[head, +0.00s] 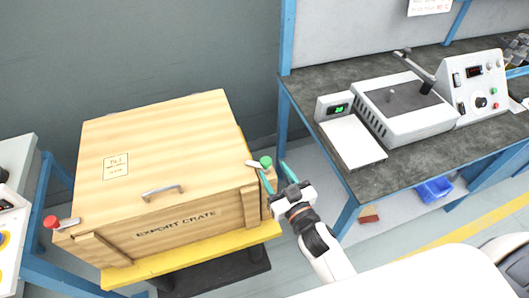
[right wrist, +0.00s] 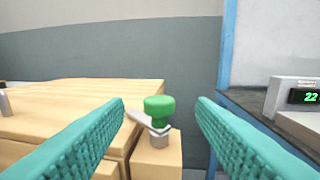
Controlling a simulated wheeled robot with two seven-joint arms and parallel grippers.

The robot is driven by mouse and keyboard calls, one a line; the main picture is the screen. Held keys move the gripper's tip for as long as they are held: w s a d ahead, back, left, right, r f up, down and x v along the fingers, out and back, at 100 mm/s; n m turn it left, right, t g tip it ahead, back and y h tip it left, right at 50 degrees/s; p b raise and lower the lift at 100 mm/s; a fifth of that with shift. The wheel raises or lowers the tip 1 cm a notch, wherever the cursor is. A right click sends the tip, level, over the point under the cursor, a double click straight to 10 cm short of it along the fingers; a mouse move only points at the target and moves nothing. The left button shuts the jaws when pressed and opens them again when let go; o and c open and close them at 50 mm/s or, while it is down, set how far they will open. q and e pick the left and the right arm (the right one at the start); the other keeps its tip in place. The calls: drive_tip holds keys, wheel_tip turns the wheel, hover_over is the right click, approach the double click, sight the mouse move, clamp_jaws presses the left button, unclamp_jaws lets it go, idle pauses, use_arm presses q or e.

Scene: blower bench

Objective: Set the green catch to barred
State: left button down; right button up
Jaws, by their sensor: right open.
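The green catch (head: 265,162) is a green knob with a flat metal lever, at the right front corner of the wooden export crate (head: 210,130). Its lever points left, over the crate lid's edge, in the head view. In the right wrist view the green catch (right wrist: 158,112) sits on a wooden post between my finger pads. My right gripper (head: 278,174) is open, its teal fingers on either side of the catch; I cannot tell whether they touch it. A red catch (head: 52,222) with a metal lever is at the crate's left front corner. My left gripper is not in view.
The crate's lid is down, with a metal handle (head: 162,190) in front. The crate stands on a yellow-topped stand (head: 190,262). A blue-framed bench (head: 400,165) with a scale (head: 352,142) and a machine is on the right. Another blue-framed bench is at the left edge.

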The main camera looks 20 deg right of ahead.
sight(265, 158)
drive_tip(key=w, duration=0.4)
drive_tip(key=w+a, duration=0.1)
drive_tip(key=w, duration=0.1)
drive_tip(key=shift+w+p, duration=0.1)
drive_tip(key=shift+p, duration=0.2)
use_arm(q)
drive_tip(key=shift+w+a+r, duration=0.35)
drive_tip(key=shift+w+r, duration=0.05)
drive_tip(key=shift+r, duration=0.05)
use_arm(e)
drive_tip(key=shift+w+a, duration=0.15)
drive_tip(key=shift+w, duration=0.5)
